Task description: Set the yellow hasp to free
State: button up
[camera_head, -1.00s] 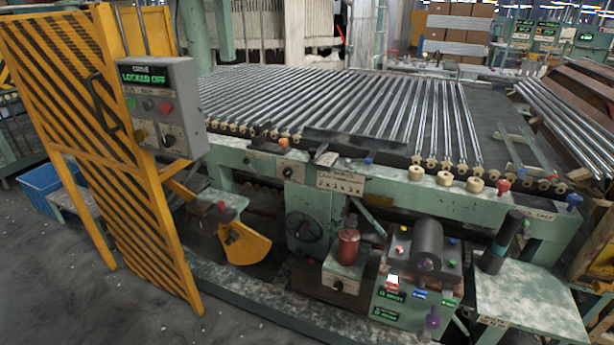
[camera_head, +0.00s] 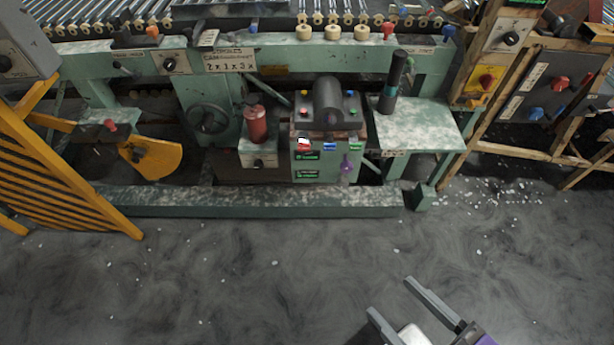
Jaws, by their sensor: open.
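My gripper (camera_head: 390,296) shows at the bottom right, over the dark floor. Its two grey fingers are apart, and nothing is between them. It is well short of the machine and touches nothing. I cannot tell for sure which part is the yellow hasp. A yellow quarter-round plate (camera_head: 152,158) hangs low at the left of the machine. No free or locked marking is readable on either.
The green machine frame (camera_head: 290,50) spans the back, with a low floor rail (camera_head: 250,200) in front. A control box (camera_head: 320,160), a red cylinder (camera_head: 256,123) and a small table (camera_head: 420,130) stand there. A yellow striped gate (camera_head: 60,185) is at the left. The front floor is clear.

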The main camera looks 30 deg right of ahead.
aim_at(471, 104)
jog(key=z, duration=1.45)
